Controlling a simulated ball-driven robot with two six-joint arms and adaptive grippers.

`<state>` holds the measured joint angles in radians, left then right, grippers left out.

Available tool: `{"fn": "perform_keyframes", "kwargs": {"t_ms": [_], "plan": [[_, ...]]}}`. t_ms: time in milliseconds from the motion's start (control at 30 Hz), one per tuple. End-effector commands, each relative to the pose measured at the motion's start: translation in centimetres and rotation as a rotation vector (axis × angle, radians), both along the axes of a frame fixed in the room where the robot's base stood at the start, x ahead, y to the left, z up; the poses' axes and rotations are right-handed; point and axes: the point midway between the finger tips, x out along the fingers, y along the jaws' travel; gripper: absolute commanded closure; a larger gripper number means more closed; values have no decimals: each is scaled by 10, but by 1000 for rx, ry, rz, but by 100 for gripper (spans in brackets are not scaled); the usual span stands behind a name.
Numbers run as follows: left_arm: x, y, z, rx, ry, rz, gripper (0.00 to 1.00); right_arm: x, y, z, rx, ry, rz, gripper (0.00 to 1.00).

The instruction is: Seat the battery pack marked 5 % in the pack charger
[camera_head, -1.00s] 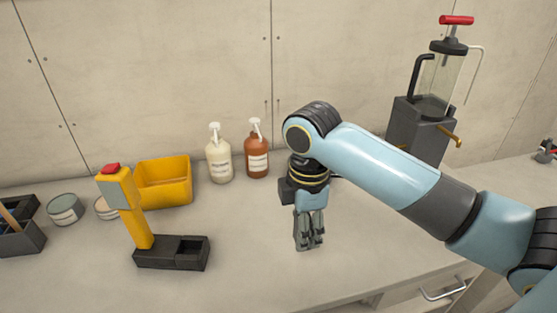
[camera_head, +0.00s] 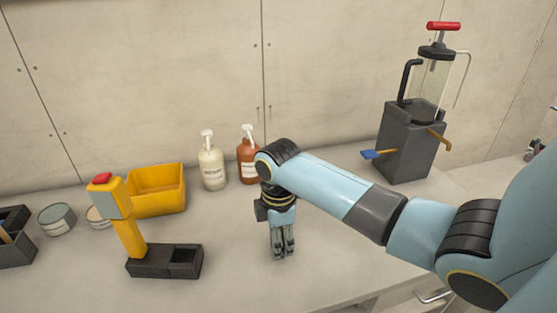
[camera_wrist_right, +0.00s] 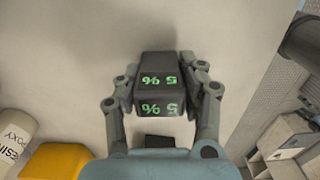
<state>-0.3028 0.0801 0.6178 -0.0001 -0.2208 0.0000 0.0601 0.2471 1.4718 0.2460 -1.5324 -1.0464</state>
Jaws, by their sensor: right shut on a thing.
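The battery pack (camera_wrist_right: 150,72) is a dark block with "5 %" in green on two faces, upside down in the right wrist view. My right gripper (camera_wrist_right: 160,90) is shut on it, with a finger on each side. In the head view my right gripper (camera_head: 283,248) points down above the bench, right of the charger and apart from it; the pack is not clearly visible there. The pack charger (camera_head: 150,268) appears to be the low black base on the bench, with an open recess at its right end. A yellow upright device with a red top (camera_head: 122,222) stands at its left end. My left gripper is not in view.
A yellow bin (camera_head: 157,207), a white pump bottle (camera_head: 212,168) and a brown one (camera_head: 246,165) stand behind. Round tins (camera_head: 57,219) and a dark tray (camera_head: 14,252) are at left. A grey pump unit (camera_head: 408,150) stands at right. Bench between charger and gripper is clear.

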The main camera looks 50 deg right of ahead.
Motion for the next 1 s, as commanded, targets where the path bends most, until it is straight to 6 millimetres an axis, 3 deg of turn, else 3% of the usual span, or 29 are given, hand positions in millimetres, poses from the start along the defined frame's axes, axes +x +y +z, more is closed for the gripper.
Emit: {"fn": "perform_keyframes", "kwargs": {"t_ms": [33, 67, 233, 567, 667, 1000], "plan": [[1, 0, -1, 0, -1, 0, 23, 0, 0, -2, 0, 0, 0, 100], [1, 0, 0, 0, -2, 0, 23, 0, 0, -2, 0, 0, 0, 58], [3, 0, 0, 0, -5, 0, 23, 0, 0, -2, 0, 0, 0, 37], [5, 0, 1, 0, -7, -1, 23, 0, 0, 3, -1, 1, 0, 37], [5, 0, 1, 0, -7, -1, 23, 0, -1, 17, -1, -2, -1, 37], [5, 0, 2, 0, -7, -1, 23, 1, -1, 91, -2, -3, 0, 37]]}}
